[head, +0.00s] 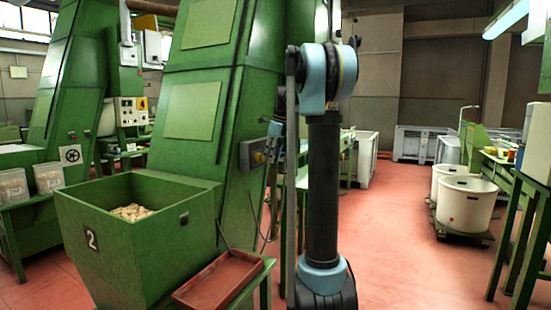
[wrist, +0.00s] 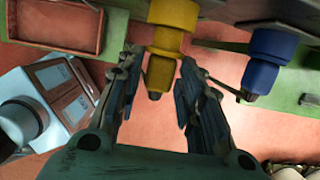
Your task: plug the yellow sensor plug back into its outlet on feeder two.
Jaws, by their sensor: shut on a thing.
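Feeder two is the green hopper (head: 135,230) marked "2" in the head view, with a tall green casing behind it. A grey outlet box (head: 250,150) sits on the casing's side. The yellow plug (wrist: 174,16) is at the upper middle of the wrist view, its narrower end pointing down the picture between the fingers. My gripper (wrist: 160,68) is shut on it. The plug's top end meets the frame edge, so I cannot tell whether it is seated. A yellow spot shows on the box in the head view, beside my partly hidden gripper (head: 273,128).
A blue plug (wrist: 265,62) hangs just right of the yellow one. A red tray (head: 220,280) lies on a green stand beside the hopper; it also shows in the wrist view (wrist: 62,22). White tubs (head: 465,203) stand at right. The red floor between is clear.

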